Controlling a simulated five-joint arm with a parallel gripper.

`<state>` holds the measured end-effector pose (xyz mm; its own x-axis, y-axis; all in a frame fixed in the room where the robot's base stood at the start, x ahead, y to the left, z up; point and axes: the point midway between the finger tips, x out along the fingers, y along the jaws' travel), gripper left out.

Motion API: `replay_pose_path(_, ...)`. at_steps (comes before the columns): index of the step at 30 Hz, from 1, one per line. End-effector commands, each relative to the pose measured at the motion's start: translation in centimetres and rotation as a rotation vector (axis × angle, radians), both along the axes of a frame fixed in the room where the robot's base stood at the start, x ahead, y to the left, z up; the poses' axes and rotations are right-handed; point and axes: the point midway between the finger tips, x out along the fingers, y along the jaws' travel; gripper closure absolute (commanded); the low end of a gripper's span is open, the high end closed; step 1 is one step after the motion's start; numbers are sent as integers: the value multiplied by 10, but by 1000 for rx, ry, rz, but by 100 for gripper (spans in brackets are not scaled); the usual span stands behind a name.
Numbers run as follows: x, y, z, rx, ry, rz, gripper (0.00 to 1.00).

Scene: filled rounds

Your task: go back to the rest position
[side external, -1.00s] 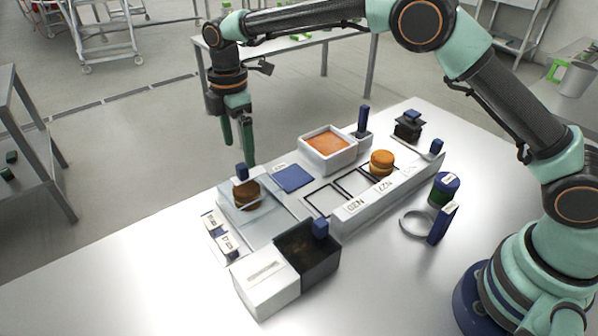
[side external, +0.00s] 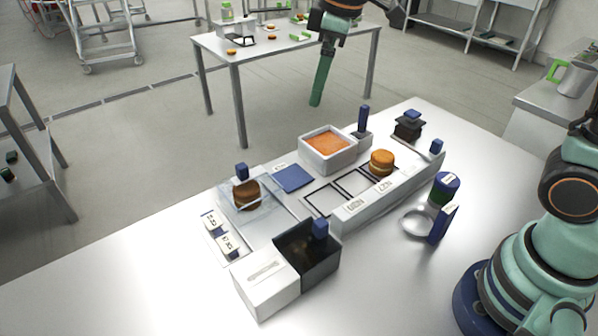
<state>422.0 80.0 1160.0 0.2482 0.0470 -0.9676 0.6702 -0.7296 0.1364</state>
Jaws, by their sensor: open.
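My gripper (side external: 320,88) hangs in the air near the top centre of the side view, well above and behind the work table. It is open and empty; one green finger shows clearly, and the other is hidden or lined up with it. My upper arm links run out of the top of the picture. A brown filled round (side external: 246,195) sits on the clear plate (side external: 262,212) at the left of the station.
A white tub of orange filling (side external: 326,144) stands at the back. A blue pad (side external: 293,178) lies before it. A dark open bin (side external: 306,254) with a white box (side external: 266,286) is at the front. A ring-handled tool (side external: 441,224) and a dark jar (side external: 445,187) stand at right.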

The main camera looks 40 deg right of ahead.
Motion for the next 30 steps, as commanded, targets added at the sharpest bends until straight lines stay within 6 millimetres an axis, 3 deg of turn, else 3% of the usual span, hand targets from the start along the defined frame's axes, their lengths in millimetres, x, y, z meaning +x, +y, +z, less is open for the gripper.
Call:
replay_pose_path(7, -62, -42, 11, 86, -93, -309, 0)
replay_pose_path(15, -117, -71, -5, 187, -180, -602, 0)
replay_pose_path(21, -135, -79, -17, 228, -210, -706, 0)
replay_pose_path(30, -137, -80, -19, 233, -212, -721, 0)
